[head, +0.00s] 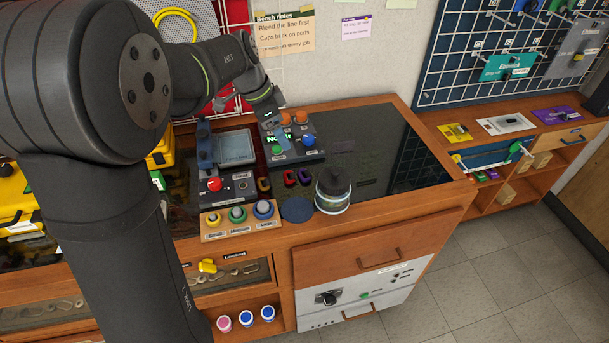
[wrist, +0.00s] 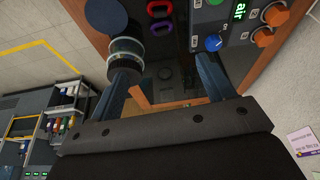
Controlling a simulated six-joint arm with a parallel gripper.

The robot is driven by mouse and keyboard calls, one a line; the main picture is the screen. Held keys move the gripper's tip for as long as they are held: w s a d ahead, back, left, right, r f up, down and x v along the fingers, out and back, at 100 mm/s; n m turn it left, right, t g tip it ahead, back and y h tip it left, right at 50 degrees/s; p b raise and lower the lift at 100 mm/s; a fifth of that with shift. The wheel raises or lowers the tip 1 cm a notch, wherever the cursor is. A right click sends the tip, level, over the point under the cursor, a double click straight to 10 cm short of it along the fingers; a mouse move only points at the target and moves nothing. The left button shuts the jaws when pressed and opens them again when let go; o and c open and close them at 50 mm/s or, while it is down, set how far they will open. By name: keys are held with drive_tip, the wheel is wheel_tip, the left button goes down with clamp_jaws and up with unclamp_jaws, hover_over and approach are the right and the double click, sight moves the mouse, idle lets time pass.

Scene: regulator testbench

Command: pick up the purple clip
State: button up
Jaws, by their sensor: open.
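The purple clip (head: 304,176) lies on the dark glossy bench top in the head view, just left of a jar. It also shows in the wrist view as a purple loop (wrist: 160,28) near the top, beyond my fingers. A red clip (head: 290,178) lies beside it, on its left, and shows above it in the wrist view (wrist: 158,8). My gripper (wrist: 170,76) is open with nothing between its two blue fingers. In the head view, the end of my arm is above the back of the bench, behind the clips; the fingertips are hard to make out.
A black-topped jar (head: 333,194) stands right of the clips. A control block with orange and blue knobs (head: 309,140) is behind them. A box with a red knob (head: 214,185) stands left. The bench's glossy right part (head: 385,160) is clear.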

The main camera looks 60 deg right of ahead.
approach(304, 173)
drive_tip(key=shift+h, duration=0.4)
drive_tip(key=x, duration=0.8)
drive_tip(key=shift+a+f, duration=0.15)
drive_tip(key=shift+a, duration=0.25)
drive_tip(key=c, duration=1)
drive_tip(key=shift+c, duration=0.3)
wheel_tip(304, 173, up, 20)
